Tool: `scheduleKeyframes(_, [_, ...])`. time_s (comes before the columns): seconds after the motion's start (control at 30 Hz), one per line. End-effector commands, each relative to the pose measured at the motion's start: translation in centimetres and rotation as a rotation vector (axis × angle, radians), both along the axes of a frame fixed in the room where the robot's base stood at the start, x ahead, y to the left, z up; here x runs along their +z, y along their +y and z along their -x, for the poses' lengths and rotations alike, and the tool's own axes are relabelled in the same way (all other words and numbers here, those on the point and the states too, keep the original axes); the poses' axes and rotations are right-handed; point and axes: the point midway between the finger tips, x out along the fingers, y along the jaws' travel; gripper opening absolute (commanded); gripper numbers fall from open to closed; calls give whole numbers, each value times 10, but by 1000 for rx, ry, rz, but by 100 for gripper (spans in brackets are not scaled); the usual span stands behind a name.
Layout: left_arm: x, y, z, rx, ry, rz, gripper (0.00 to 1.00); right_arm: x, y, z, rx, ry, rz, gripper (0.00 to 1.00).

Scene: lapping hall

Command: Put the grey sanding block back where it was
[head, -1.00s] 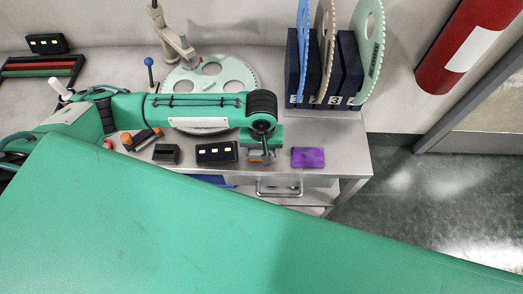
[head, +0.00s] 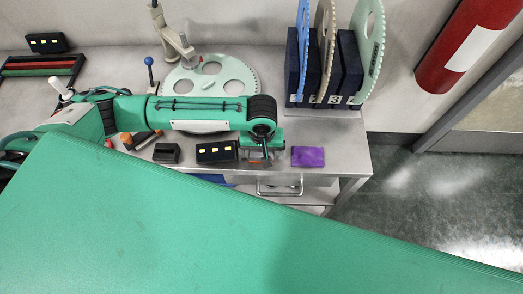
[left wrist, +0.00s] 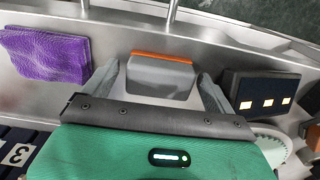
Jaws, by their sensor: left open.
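The grey sanding block (left wrist: 160,80), with an orange strip along one edge, lies on the metal bench top near its front edge. In the left wrist view it sits between the two fingers of my left gripper (left wrist: 158,71), with a gap on each side. The gripper is open and points down over the block. In the head view my left gripper (head: 264,157) hides most of the block, between the dark box with yellow lights and the purple pad. My right gripper is not in view.
A purple pad (head: 307,157) lies to the right and a dark box with lights (head: 217,152) to the left. A small black block (head: 166,153) is further left. Numbered dark holders (head: 348,70) with discs stand behind. A green surface (head: 200,230) fills the foreground.

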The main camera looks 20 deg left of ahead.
Motion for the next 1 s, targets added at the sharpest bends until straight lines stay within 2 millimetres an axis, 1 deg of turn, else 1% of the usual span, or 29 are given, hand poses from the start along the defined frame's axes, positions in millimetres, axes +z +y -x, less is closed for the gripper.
scheduleKeyframes(0.07, [7,0,-1,0,-2,0,90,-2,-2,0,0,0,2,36])
scheduleKeyframes(0.17, [23,0,-1,-1,-2,1,90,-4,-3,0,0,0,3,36])
scheduleKeyframes(0.4, [76,0,-1,-1,-4,2,90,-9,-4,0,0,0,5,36])
scheduleKeyframes(0.5, [95,-1,-1,0,-3,2,90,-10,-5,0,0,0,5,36])
scheduleKeyframes(0.6, [109,0,-1,1,-2,1,90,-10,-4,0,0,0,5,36])
scheduleKeyframes(0.77, [120,0,0,0,0,1,90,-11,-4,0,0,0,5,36])
scheduleKeyframes(1.0, [122,0,0,0,0,0,90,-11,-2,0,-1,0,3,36])
